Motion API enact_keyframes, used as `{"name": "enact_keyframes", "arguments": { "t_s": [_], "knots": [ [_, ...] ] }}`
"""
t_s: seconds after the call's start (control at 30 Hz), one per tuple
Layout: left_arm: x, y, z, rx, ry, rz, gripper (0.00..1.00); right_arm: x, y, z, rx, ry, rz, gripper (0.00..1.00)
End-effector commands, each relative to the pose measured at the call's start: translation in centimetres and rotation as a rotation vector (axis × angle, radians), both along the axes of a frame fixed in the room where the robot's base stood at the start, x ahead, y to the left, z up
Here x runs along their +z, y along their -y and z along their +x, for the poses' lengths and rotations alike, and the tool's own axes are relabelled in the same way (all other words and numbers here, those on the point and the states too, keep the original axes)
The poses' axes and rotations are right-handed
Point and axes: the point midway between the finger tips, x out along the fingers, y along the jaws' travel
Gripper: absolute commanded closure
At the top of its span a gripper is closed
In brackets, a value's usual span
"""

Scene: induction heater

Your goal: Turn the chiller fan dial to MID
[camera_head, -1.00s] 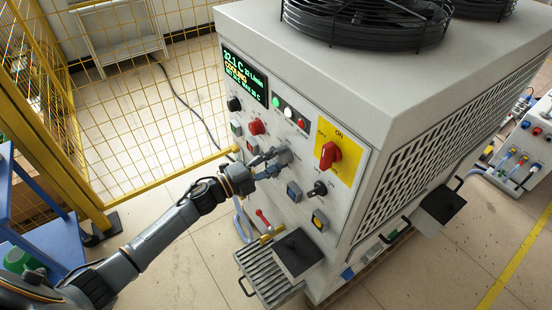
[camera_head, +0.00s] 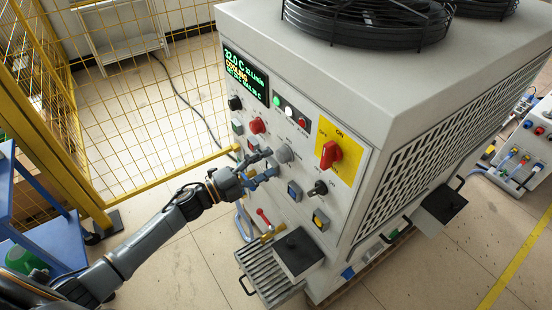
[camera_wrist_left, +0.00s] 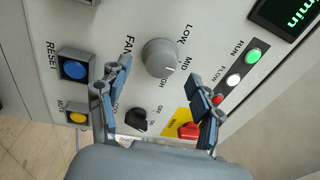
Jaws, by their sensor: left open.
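The chiller fan dial (camera_head: 284,153) is a round grey knob on the chiller's front panel. In the left wrist view the dial (camera_wrist_left: 160,58) sits beside the printed words LOW, MID and HIGH. A small mark on its rim faces the MID–HIGH side; I cannot tell exactly which word it meets. My left gripper (camera_head: 268,164) is open and empty, just in front and to the left of the dial, apart from it. In the left wrist view its two fingers (camera_wrist_left: 160,92) are spread wide, with the dial beyond the gap between them. My right gripper is not in view.
A red rotary switch (camera_head: 331,154) on a yellow plate and a black knob (camera_head: 320,188) are right of the dial. A blue button (camera_head: 294,191) is below it. Yellow fencing (camera_head: 115,100) stands at left; a black-handled box (camera_head: 298,254) juts out below the panel.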

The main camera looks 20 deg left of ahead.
Motion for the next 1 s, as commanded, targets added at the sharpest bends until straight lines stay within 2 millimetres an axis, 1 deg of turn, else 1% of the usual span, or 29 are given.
{"name": "enact_keyframes", "arguments": {
  "t_s": [0.03, 0.2, 0.4, 0.57, 1.0],
  "knots": [
    [-0.3, -0.8, -1.0, 0.002, -0.005, 0.002, 0.35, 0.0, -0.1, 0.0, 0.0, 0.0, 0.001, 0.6],
    [-0.5, -3.1, -3.7, 0.0, -0.003, 0.001, 0.35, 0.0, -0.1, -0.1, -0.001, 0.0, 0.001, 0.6],
    [-0.7, -4.8, -5.6, 0.0, -0.001, 0.001, 0.35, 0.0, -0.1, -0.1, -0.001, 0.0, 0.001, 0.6],
    [-0.6, -5.2, -6.0, -0.001, 0.001, -0.001, 0.35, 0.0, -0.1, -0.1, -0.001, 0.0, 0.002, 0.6],
    [-0.7, -5.2, -6.0, 0.0, 0.001, -0.001, 0.35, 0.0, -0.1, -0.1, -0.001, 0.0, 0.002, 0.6]
  ]
}}
